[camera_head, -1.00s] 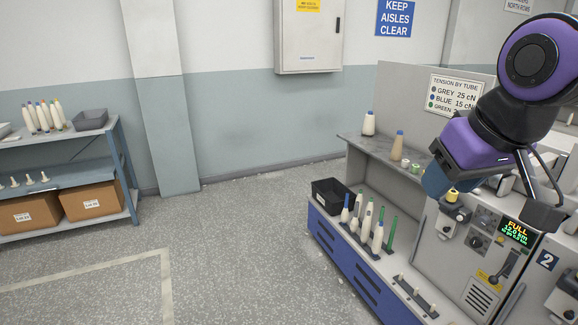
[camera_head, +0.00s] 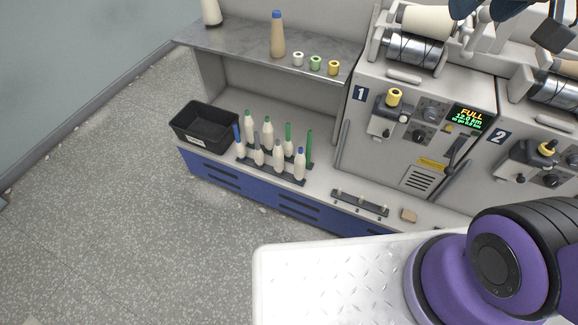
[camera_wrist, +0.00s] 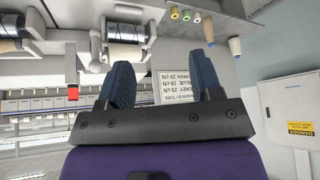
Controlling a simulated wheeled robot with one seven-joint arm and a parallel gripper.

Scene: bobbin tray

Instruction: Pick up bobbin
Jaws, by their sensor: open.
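Several bobbins, white yarn on blue or green tubes (camera_head: 278,156), stand upright in a dark rack (camera_head: 285,175) on the lower ledge of the bench in the head view. Among them are bare green tubes (camera_head: 309,145). A tan bobbin with a blue tip (camera_head: 277,38) stands on the upper shelf, and a white one (camera_head: 211,12) is at its left end. A cream package (camera_head: 428,20) sits on machine 1. My gripper (camera_wrist: 164,72) is open and empty in the wrist view, apart from all bobbins. It is only partly visible at the head view's top right.
A black bin (camera_head: 204,125) sits left of the rack. Small white (camera_head: 298,59), green (camera_head: 316,62) and yellow (camera_head: 333,68) spools stand on the shelf. Machine 1's display (camera_head: 468,117) reads FULL. A short peg rack (camera_head: 360,204) lies on the ledge. Open floor is left.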

